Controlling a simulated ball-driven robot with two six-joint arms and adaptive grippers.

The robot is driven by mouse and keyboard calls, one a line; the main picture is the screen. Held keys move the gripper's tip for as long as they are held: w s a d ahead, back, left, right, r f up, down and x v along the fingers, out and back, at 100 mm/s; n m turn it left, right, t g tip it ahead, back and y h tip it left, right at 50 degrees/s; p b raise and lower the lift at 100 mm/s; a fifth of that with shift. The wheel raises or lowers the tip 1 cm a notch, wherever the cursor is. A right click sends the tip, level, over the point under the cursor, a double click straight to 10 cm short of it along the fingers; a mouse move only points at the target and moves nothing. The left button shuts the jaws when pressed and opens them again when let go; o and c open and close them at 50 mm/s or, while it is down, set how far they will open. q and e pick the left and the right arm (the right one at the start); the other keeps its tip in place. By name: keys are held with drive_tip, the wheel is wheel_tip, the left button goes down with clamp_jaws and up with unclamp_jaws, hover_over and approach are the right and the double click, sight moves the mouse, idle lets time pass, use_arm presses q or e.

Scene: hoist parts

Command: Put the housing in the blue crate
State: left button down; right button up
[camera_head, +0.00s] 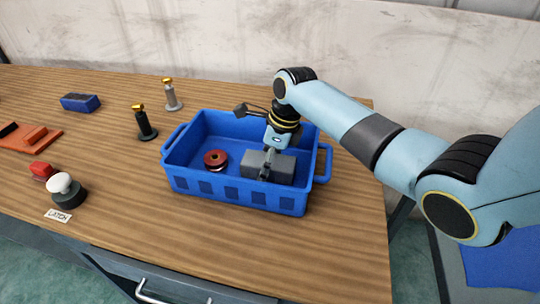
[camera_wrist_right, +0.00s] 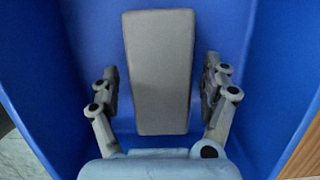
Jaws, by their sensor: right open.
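The housing, a plain grey block (camera_head: 284,169), lies inside the blue crate (camera_head: 235,192), in its right part. My right gripper (camera_head: 268,163) reaches down into the crate from above, over the block. In the right wrist view the block (camera_wrist_right: 160,50) sits between the two fingers of my right gripper (camera_wrist_right: 160,82). The fingers are open, with a gap on each side, apart from the block. The blue crate walls (camera_wrist_right: 60,80) surround them. My left gripper is not in view.
A dark red spool (camera_head: 216,160) lies in the crate's left part. Two gold-topped posts (camera_head: 144,122) (camera_head: 172,95), a blue block (camera_head: 80,103), an orange tray (camera_head: 30,140), a red button (camera_head: 41,170) and a white knob (camera_head: 61,184) stand left. The front right wood is clear.

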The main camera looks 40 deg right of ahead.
sight(281, 162)
drive_tip(key=p+v, duration=0.1)
drive_tip(key=v, duration=1.1)
